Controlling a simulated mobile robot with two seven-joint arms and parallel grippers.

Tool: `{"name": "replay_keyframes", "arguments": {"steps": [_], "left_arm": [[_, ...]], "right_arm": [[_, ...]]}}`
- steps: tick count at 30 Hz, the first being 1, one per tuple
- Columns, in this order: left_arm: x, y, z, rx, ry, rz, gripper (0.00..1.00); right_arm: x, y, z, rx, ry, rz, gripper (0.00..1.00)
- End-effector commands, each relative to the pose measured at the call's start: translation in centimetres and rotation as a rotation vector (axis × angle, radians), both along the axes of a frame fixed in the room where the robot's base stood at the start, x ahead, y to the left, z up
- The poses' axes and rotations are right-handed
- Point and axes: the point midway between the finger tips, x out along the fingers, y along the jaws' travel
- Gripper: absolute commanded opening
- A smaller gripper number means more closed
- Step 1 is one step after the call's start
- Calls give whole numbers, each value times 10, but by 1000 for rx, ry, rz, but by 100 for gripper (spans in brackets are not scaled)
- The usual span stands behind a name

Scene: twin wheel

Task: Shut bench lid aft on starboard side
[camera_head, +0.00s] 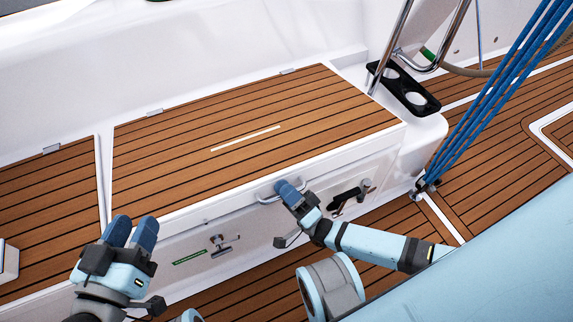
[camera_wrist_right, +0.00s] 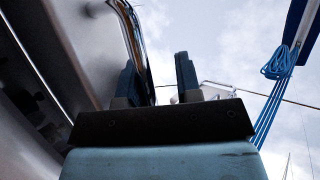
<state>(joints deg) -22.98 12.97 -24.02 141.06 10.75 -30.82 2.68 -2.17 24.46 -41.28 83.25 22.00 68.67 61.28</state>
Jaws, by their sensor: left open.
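The bench lid (camera_head: 180,160) is teak-slatted with a white rim. In the head view it lies down over the bench, about level with the neighbouring seat; I cannot tell whether a narrow gap remains under its edge. A metal handle (camera_head: 262,200) is on its front edge. My right gripper (camera_head: 287,187) is at this handle, its fingertips partly covering it. In the right wrist view, the right gripper (camera_wrist_right: 158,80) has its blue fingers apart, with a curved metal bar (camera_wrist_right: 133,35) by the left finger. My left gripper (camera_head: 131,232) is open and empty, in front of the lid's near left corner.
A black cup holder (camera_head: 404,90) and steel rails stand right of the lid. Blue ropes (camera_head: 490,95) run up at the right. A latch (camera_head: 222,243) and a black lever (camera_head: 346,196) are on the bench front. Another teak seat (camera_head: 50,190) lies left.

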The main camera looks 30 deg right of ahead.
Motion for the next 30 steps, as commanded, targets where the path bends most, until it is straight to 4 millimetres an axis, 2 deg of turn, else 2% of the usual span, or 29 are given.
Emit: {"name": "replay_keyframes", "arguments": {"steps": [1,6,9,12,19,25,30], "left_arm": [[-2,-1,9,-15,10,3,43],[-2,0,27,-51,-36,23,43],[-1,1,35,-65,-63,31,43],[-1,1,39,-73,-80,36,43],[-1,1,41,-78,-90,40,43],[-1,1,40,-76,-90,39,43],[-1,1,33,-72,-79,35,43]], "right_arm": [[-1,0,19,1,-3,0,28],[-2,-1,51,1,-3,0,28],[-2,-1,64,1,-3,0,28],[-3,-1,71,1,-3,1,35],[-4,-1,74,1,-3,1,44],[-4,-1,73,0,-3,2,42],[-8,-4,64,0,-2,1,40]]}}
